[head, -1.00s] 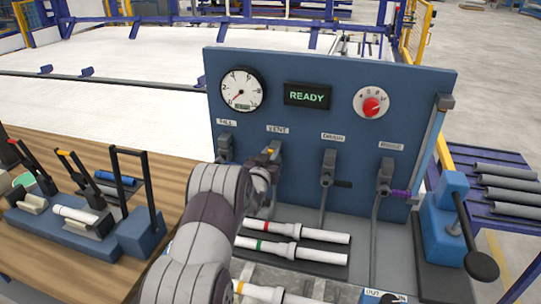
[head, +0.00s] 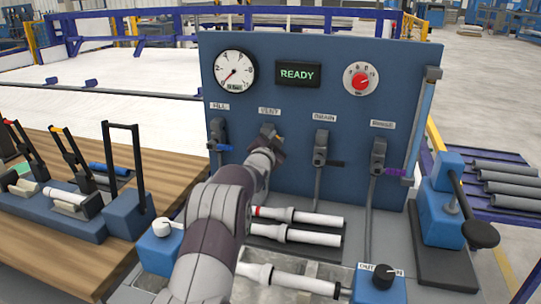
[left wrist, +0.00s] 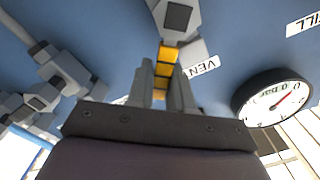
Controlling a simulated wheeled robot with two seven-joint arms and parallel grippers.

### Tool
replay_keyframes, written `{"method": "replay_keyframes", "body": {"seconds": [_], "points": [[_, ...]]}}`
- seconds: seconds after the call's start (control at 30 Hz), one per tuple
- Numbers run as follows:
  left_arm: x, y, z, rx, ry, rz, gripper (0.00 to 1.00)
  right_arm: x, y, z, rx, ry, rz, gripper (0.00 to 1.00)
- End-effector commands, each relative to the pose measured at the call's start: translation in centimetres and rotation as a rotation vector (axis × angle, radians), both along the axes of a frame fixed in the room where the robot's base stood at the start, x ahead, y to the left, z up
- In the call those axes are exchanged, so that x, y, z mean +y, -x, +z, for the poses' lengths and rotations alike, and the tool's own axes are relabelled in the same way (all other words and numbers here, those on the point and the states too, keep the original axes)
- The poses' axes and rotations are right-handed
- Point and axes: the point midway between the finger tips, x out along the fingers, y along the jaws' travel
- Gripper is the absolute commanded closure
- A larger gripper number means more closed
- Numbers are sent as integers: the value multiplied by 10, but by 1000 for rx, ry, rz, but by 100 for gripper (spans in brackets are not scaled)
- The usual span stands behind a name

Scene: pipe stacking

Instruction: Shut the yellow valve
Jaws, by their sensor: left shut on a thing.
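The yellow valve's lever (left wrist: 163,68) shows in the left wrist view, running from its grey valve body (left wrist: 175,18) down between the gripper fingers. My left gripper (left wrist: 167,88) is shut on this yellow lever. In the head view my left gripper (head: 268,138) is at the valve under the VENT label on the blue panel (head: 300,115). There the gripper and wrist hide most of the valve and lever. My right gripper is in neither view.
Beside it are the blue-handled valve (head: 218,133), the black-handled valve (head: 321,148) and the purple-handled valve (head: 378,156). A gauge (head: 234,69), READY display (head: 298,74) and red knob (head: 360,79) are above. White pipes (head: 300,216) lie below. A blue lever press (head: 446,195) stands right.

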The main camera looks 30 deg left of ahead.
Motion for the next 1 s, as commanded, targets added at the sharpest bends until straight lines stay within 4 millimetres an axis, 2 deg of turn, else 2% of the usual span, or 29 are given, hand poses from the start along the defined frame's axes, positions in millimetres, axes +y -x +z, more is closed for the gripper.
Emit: {"method": "replay_keyframes", "body": {"seconds": [0.03,0.5,0.7,1.0], "points": [[-3,-1,-12,8,-41,-1,100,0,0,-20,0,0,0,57],[-18,-4,-34,113,-472,0,100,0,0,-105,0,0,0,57],[-21,-5,-42,152,-632,0,100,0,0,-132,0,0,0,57],[-23,-5,-49,193,-798,-1,100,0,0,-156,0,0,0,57]]}}
